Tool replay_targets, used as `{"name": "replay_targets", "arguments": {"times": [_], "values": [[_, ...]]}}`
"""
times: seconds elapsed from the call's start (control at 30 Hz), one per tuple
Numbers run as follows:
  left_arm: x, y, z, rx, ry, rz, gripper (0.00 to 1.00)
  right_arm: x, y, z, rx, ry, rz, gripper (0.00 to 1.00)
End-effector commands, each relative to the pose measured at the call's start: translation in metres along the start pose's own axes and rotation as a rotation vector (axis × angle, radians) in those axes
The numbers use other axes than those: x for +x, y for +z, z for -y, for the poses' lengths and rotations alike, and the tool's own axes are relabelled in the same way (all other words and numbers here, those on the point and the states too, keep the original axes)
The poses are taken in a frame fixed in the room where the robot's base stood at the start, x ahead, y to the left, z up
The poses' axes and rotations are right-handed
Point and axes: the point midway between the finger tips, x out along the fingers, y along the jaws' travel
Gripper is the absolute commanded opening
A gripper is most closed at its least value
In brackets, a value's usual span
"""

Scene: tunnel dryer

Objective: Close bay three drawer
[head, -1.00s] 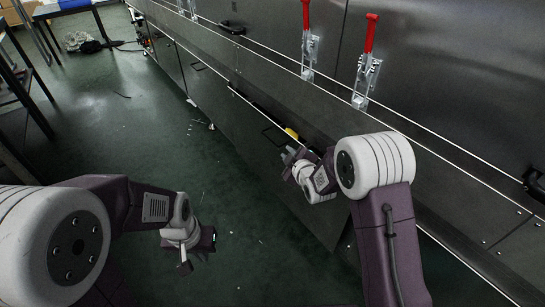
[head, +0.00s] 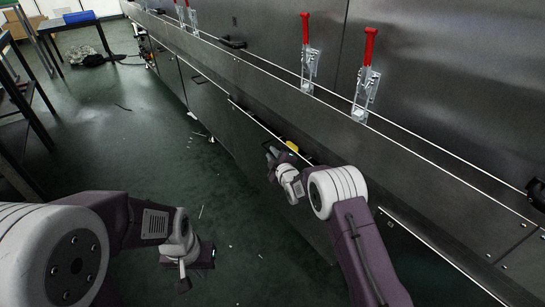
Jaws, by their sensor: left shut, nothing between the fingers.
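The drawer (head: 246,143) in the lower row of the steel dryer stands partly open, with its top edge out from the cabinet. A yellow thing (head: 291,146) shows in the gap behind its front. My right gripper (head: 270,153) is at the outer face of this drawer front, near where its handle is; the handle is hidden behind it. I cannot tell whether it touches, or whether its fingers are open or shut. My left gripper (head: 186,285) is shut and empty, low over the floor, away from the drawer.
Another front with a dark handle (head: 199,79) lies further along the row. Red-handled clamps (head: 368,70) stand on the ledge above. Dark tables (head: 75,25) stand at the far left. The green floor (head: 130,140) between is mostly clear, with small scraps near the dryer.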

Motion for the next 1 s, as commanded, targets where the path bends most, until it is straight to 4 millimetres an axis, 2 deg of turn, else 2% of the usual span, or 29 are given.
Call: {"name": "replay_targets", "arguments": {"times": [0.23,0.3,1.0], "values": [[-0.0002,-0.0002,0.0,0.0,0.0,-0.001,0.0,0.0009,-0.0005,-0.0004,0.0,-0.001,0.0,0.18],[-0.0002,-0.0002,0.0,0.0,0.0,-0.001,0.0,0.0009,-0.0005,-0.0005,0.001,-0.001,0.0,0.0],[-0.0001,-0.0001,0.0,0.0,0.0,0.0,0.0,0.0005,-0.0001,0.0006,0.002,-0.003,0.001,0.0]]}}
